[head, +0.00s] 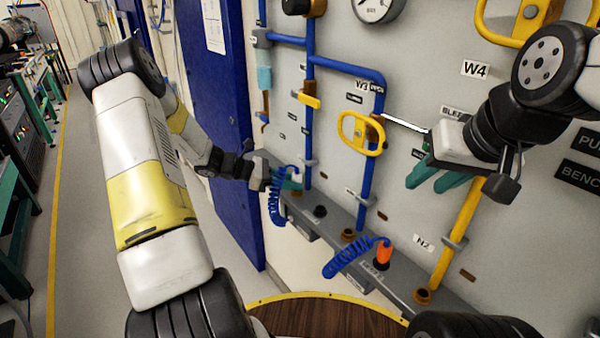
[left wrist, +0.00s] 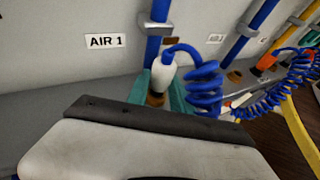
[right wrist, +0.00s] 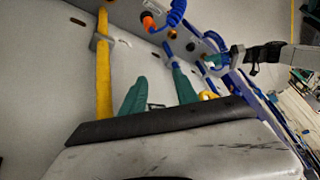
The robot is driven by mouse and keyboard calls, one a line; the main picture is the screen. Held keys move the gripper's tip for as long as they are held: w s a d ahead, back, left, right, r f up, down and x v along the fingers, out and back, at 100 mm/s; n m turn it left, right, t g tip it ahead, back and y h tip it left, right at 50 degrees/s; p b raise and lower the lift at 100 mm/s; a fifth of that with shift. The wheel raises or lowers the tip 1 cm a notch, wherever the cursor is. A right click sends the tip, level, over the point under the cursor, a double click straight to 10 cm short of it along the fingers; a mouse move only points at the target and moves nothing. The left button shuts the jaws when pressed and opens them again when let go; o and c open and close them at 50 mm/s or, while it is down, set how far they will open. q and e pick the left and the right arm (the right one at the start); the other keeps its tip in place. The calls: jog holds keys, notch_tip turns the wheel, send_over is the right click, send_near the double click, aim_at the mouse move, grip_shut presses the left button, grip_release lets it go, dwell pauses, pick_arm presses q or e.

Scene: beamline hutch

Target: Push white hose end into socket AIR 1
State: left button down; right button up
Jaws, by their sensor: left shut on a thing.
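The white hose end (left wrist: 163,72) is upright between the teal fingers of my left gripper (left wrist: 161,90), which is shut on it. A blue coiled hose (left wrist: 203,85) runs from its top; the coil also hangs in the head view (head: 274,200). A brass socket (left wrist: 155,99) is directly below the white end, beside the AIR 1 label (left wrist: 105,41). I cannot tell how far the end is inside it. In the head view my left gripper (head: 289,184) is at the far end of the ledge and hides the end. My right gripper (head: 436,181) is open and empty.
The grey ledge (head: 398,291) carries other sockets and a second blue hose with an orange end (head: 383,255). Blue pipes (head: 309,110), a yellow pipe (head: 460,228) and a yellow valve handle (head: 361,133) stand out from the panel. My right gripper is near the yellow pipe.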

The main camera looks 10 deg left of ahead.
pick_arm(q)
jog(key=shift+f, duration=0.55)
dwell(0.4)
jog(key=c, duration=1)
grip_release()
jog(key=shift+c, duration=0.2)
jog(key=v, duration=0.8)
jog(key=s+d+r+m+g+y, duration=0.3)
jog(key=s+d+r+m+y, duration=0.35)
jog(key=s+r+m, duration=0.55)
jog(key=s+r+m+t+y, duration=0.4)
jog(key=s+r+m, duration=0.5)
jog(key=s, duration=0.4)
jog(key=shift+s+m+t, duration=0.25)
jog(key=shift+m+t, duration=0.15)
jog(key=shift+t, duration=0.3)
